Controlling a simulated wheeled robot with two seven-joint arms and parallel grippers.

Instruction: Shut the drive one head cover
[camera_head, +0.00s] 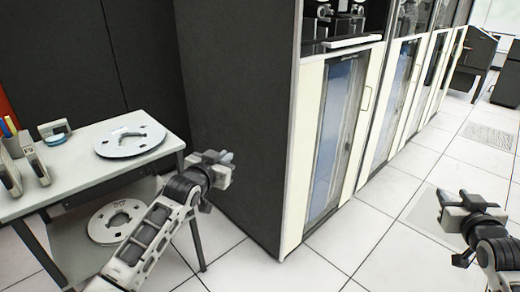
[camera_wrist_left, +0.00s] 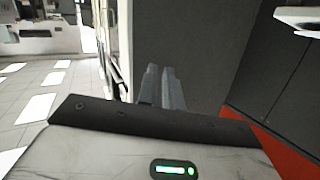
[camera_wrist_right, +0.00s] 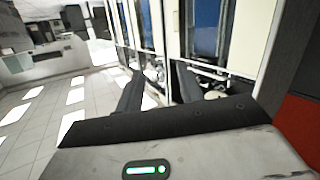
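The nearest tape drive cabinet (camera_head: 345,130) stands at the centre of the head view, with a dark side and a cream front. Its upper bay (camera_head: 345,20) holds dark and metallic parts above a white ledge (camera_head: 345,43). The bay is cut off by the top edge, so I cannot make out the head cover or whether it is open. My left gripper (camera_head: 222,168) is in front of the cabinet's dark side, empty. Its fingers (camera_wrist_left: 160,88) look closed together in the left wrist view. My right gripper (camera_head: 465,208) is over the floor at right, open and empty (camera_wrist_right: 158,90).
A side table (camera_head: 85,165) at left carries a tape reel (camera_head: 130,138), small boxes and a round tape item (camera_head: 55,131). Another reel (camera_head: 115,220) lies on its lower shelf. More drives line up behind the first. The tiled floor (camera_head: 400,260) in front is clear.

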